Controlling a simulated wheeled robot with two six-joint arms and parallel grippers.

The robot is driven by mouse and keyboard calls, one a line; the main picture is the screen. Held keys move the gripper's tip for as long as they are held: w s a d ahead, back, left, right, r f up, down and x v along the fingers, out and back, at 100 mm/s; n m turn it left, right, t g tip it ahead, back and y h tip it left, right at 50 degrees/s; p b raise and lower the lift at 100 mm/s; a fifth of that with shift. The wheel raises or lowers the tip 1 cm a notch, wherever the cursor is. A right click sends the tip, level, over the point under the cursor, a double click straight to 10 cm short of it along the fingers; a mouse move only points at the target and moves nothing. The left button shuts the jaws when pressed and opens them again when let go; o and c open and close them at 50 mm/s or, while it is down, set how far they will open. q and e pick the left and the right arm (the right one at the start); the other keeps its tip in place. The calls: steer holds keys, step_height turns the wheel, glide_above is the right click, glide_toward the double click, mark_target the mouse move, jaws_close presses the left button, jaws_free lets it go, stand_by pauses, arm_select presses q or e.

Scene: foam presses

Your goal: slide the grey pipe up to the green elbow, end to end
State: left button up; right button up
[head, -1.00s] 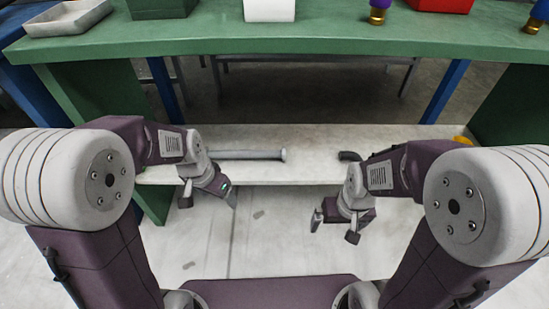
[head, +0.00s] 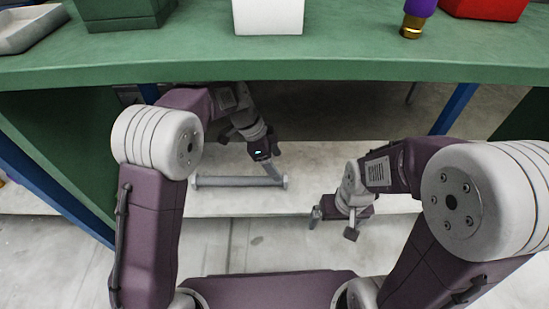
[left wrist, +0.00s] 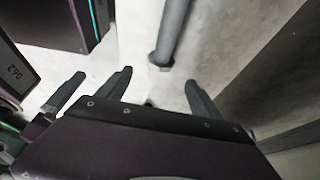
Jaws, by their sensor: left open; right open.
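The grey pipe (head: 228,182) lies on the pale low shelf under the green bench, running left to right, with a wider collar at each end. My left gripper (head: 275,166) is open at the pipe's right end; I cannot tell if it touches. In the left wrist view the pipe's flanged end (left wrist: 160,60) shows just beyond and between the open fingers (left wrist: 158,84). My right gripper (head: 333,222) is open and empty in front of the shelf's front edge. The green elbow is not visible in either current view; my right arm may cover it.
The green bench top (head: 180,68) overhangs the shelf (head: 230,205). On it stand a green box (head: 125,12), a white box (head: 268,15), a red bin (head: 485,8) and a purple and brass piece (head: 416,18). Blue legs (head: 455,108) stand at the sides.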

mark_target(286, 178)
arm_select(q)
steer(key=shift+f, duration=0.15)
steer(key=b+x, duration=0.7)
steer(key=x, duration=0.2)
jaws_close()
